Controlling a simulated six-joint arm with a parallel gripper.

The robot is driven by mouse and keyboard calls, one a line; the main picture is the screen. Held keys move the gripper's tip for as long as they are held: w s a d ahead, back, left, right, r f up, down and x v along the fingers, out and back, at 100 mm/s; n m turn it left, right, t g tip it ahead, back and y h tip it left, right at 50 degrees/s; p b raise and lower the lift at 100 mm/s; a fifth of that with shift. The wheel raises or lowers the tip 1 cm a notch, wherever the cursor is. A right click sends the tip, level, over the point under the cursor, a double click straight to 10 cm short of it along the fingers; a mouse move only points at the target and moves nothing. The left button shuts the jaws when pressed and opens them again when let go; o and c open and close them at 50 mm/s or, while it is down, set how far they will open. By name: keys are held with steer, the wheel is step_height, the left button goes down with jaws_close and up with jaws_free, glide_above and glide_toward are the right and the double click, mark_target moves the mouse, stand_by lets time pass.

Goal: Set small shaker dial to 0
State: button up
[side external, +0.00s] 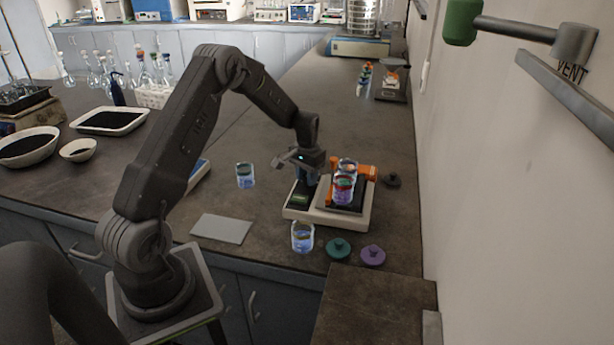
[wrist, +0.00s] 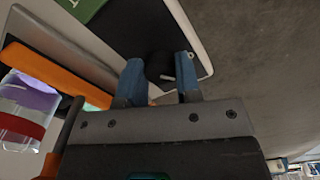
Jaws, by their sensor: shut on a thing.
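The small shaker (side external: 296,213) is a pale low box with a dark top platform and a small green display (side external: 300,199) on its front left. Its dial (wrist: 163,66) is a round black knob with a white mark, seen in the wrist view. My gripper (wrist: 160,76) has its two blue fingers on either side of the dial and is shut on it. In the side view my gripper (side external: 309,177) is low over the shaker's left part and hides the dial. The number that the dial's mark points at cannot be read.
Stacked jars (side external: 344,188) stand on the shaker platform against an orange clamp (side external: 367,172), close right of my gripper. Loose jars (side external: 302,237) (side external: 245,176) and teal (side external: 338,248), purple (side external: 373,255) and black (side external: 391,180) lids lie around. A grey plate (side external: 222,229) lies left.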

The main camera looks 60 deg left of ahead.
steer(key=n, duration=0.4)
steer(key=shift+n, duration=0.4)
stand_by(0.4)
steer(key=o, duration=0.9)
step_height(320, 180, up, 14)
steer(key=shift+f, duration=0.1)
